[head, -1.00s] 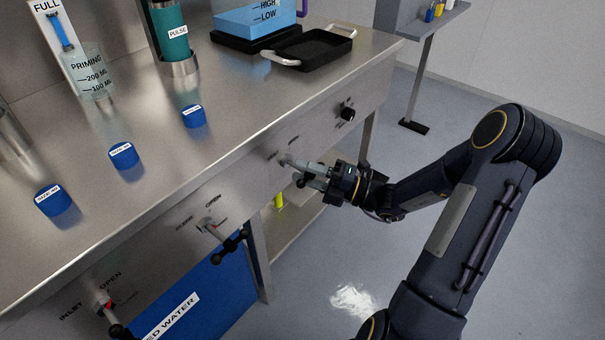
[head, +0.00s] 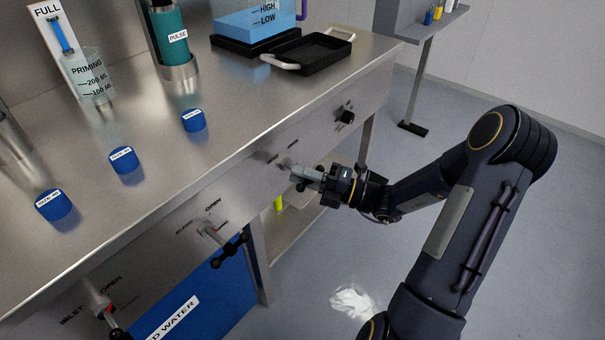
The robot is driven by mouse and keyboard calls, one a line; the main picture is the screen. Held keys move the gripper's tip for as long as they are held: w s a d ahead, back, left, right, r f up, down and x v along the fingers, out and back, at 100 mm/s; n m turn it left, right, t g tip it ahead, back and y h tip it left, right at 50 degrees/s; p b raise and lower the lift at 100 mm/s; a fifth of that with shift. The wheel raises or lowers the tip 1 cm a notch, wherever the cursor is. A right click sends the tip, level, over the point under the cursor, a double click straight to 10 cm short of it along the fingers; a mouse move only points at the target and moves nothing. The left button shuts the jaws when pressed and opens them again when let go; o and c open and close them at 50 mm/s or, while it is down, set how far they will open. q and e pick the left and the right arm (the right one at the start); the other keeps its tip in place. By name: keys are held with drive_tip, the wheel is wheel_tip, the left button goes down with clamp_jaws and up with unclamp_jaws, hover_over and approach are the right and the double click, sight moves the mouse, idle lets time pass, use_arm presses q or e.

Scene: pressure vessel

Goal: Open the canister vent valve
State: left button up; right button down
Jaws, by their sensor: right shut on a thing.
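My right gripper (head: 304,174) is at the table's front panel, shut on the handle of a valve there. The valve's stem (head: 287,165) shows just left of the fingertips; the handle is mostly hidden by the fingers. The small print above this valve is too small to read, so I cannot confirm its name. My left gripper is not in view.
Another valve with a black handle (head: 228,250) sits left on the panel, and one more (head: 108,315) at lower left. A black knob (head: 346,117) is to the right. Blue caps and a black tray (head: 313,54) stand on the steel table (head: 240,110).

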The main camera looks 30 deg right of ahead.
drive_tip(key=n+g+p, duration=0.1)
drive_tip(key=n+p, duration=0.1)
drive_tip(key=r+n+p, duration=0.1)
drive_tip(key=n+p, duration=0.1)
drive_tip(key=p, duration=0.1)
drive_tip(key=shift+w+n+g+h, duration=0.1)
drive_tip(key=shift+n+g+h, duration=0.2)
drive_tip(key=shift+g+h, duration=0.1)
drive_tip(key=shift+f+n+h+p, duration=0.2)
drive_tip(key=shift+n+h+p, duration=0.3)
drive_tip(key=shift+n+p, duration=0.55)
drive_tip(key=shift+f+n+g+h, duration=0.15)
drive_tip(key=shift+n+g+h, duration=0.25)
drive_tip(key=shift+n, duration=0.45)
drive_tip(key=shift+f+n+h, duration=0.15)
drive_tip(key=shift+n+h, duration=0.25)
drive_tip(key=shift+n, duration=0.3)
drive_tip(key=shift+f+n+h+b, duration=0.15)
drive_tip(key=shift+n+h+b, duration=0.3)
drive_tip(key=shift+n, duration=0.25)
drive_tip(key=shift+f+n+h+b, duration=0.15)
drive_tip(key=shift+n+h+b, duration=0.3)
drive_tip(key=shift+n+b, duration=0.4)
drive_tip(key=shift+n+h+b, duration=0.7)
drive_tip(key=shift+n+b, duration=0.15)
drive_tip(key=shift+b, duration=0.25)
